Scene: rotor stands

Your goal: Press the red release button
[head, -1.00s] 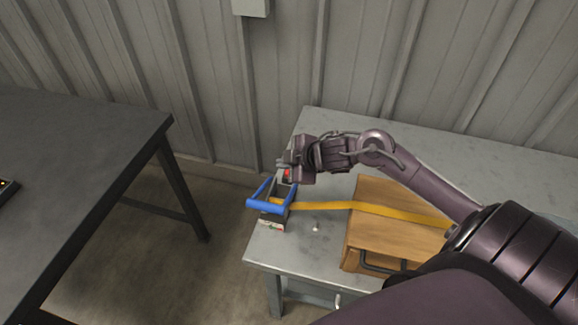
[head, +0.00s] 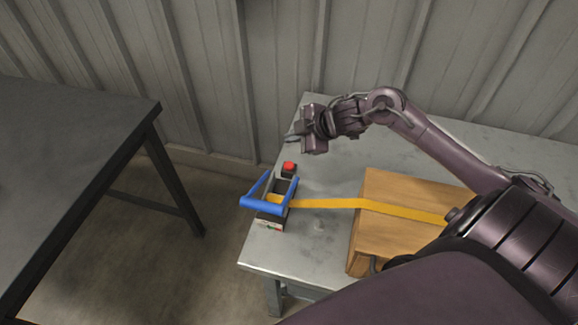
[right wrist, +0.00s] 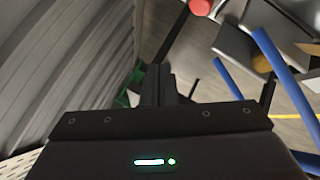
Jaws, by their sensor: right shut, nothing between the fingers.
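The red release button (head: 289,167) sits on a small dark block at the far end of a ratchet device with a blue handle (head: 266,201). It stands near the left edge of the grey table. In the right wrist view the red button (right wrist: 200,6) shows at the top edge, with the blue handle (right wrist: 262,50) to its right. My right gripper (head: 293,136) is shut and empty, above and beyond the button, apart from it. Its closed fingers (right wrist: 165,85) also show in the right wrist view. My left gripper is not in view.
A yellow strap (head: 330,203) runs from the device over a wooden crate (head: 392,240) on the grey table (head: 312,262). A dark table (head: 75,150) stands at left, with a floor gap between. A ribbed metal wall (head: 280,60) rises behind.

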